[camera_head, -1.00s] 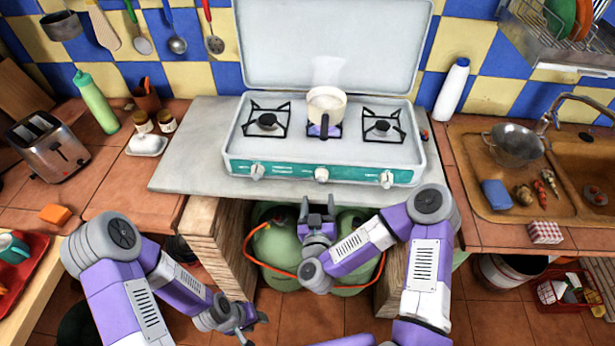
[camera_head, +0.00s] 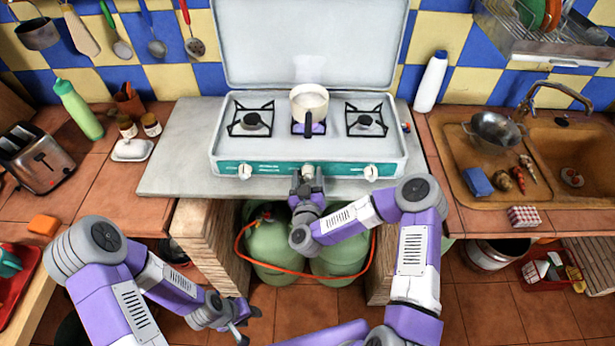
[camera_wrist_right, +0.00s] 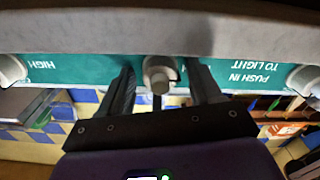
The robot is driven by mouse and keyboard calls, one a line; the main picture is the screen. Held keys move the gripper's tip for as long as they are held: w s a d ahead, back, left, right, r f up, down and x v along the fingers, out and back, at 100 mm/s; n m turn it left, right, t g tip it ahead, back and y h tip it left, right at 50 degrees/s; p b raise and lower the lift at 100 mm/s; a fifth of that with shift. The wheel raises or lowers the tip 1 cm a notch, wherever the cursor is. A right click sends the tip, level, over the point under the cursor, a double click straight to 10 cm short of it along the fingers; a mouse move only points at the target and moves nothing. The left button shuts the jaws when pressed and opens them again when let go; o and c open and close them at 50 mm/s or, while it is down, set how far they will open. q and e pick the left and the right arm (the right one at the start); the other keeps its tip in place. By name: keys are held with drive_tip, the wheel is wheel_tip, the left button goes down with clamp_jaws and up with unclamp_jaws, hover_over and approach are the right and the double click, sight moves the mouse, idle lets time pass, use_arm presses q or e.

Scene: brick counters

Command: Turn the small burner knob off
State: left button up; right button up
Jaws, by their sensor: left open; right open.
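The white stove (camera_head: 237,166) has a teal front panel with three white knobs. The middle knob (camera_head: 308,170) is below the middle burner, where a purple-blue glow (camera_head: 313,128) shows under a white pot (camera_head: 309,103). My right gripper (camera_head: 307,180) is at this knob and partly covers it. In the right wrist view, the middle knob (camera_wrist_right: 159,76) sits between the two open fingers of my right gripper (camera_wrist_right: 161,80), with gaps on both sides. My left gripper (camera_head: 238,328) is open and empty, low and away from the stove.
The left knob (camera_head: 245,172) and right knob (camera_head: 371,173) are well to either side. The counter edge (camera_head: 160,190) lies under the stove front. Green gas bottles (camera_head: 270,250) with an orange hose stand below. A sink (camera_head: 450,165) is on the right, a toaster (camera_head: 38,158) on the left.

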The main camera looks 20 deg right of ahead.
drive_tip(key=shift+c, duration=0.3)
drive_tip(key=c, duration=1)
drive_tip(key=shift+m, duration=0.3)
drive_tip(key=m+b, duration=0.1)
drive_tip(key=m, duration=0.2)
drive_tip(key=m+b, duration=0.2)
drive_tip(key=m, duration=0.3)
drive_tip(key=m+b, duration=0.3)
drive_tip(key=m, duration=0.1)
drive_tip(key=shift+m, duration=0.3)
drive_tip(key=m+b, duration=0.3)
drive_tip(key=m, duration=0.1)
drive_tip(key=shift+m, duration=0.3)
drive_tip(key=shift+r, duration=0.1)
